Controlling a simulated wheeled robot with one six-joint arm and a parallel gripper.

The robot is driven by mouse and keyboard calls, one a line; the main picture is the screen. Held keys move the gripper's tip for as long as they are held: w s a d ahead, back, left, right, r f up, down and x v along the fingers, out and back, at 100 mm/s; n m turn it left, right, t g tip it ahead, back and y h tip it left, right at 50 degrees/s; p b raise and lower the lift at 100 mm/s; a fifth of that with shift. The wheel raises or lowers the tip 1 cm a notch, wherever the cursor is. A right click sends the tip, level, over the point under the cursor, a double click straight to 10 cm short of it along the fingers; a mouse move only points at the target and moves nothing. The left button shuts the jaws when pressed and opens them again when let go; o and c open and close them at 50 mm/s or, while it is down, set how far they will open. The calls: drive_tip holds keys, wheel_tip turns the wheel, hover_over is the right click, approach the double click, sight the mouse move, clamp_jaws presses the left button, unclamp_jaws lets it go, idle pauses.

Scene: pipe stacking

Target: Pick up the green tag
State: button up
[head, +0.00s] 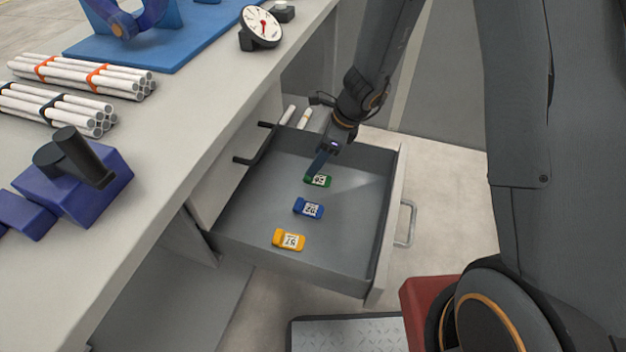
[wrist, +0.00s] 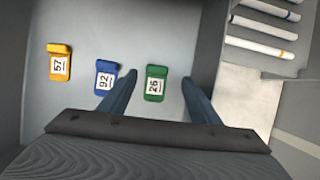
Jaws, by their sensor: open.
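The green tag (head: 318,181) lies flat in the open grey drawer (head: 352,235), the farthest of three tags in the head view. It has a white label that reads 26 in the wrist view (wrist: 155,84). My gripper (head: 318,165) is above the green tag in the drawer. In the wrist view its two blue fingers are apart, with the green tag showing between the fingertips (wrist: 158,76). The jaws are open and empty. I cannot tell how high the fingertips are above the tag.
A blue tag (head: 309,208) and a yellow tag (head: 289,240) lie in the same drawer, nearer in the head view. The blue tag is just left of a finger in the wrist view. Drawer walls surround them. White pipes (wrist: 262,30) lie beyond the drawer.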

sight(318, 178)
drive_tip(key=b+x, duration=0.1)
drive_tip(key=x, duration=0.2)
drive_tip(key=b+x, duration=0.1)
drive_tip(key=x, duration=0.2)
drive_tip(key=shift+s, duration=0.25)
drive_tip(key=shift+c, duration=0.3)
drive_tip(key=c, duration=1.1)
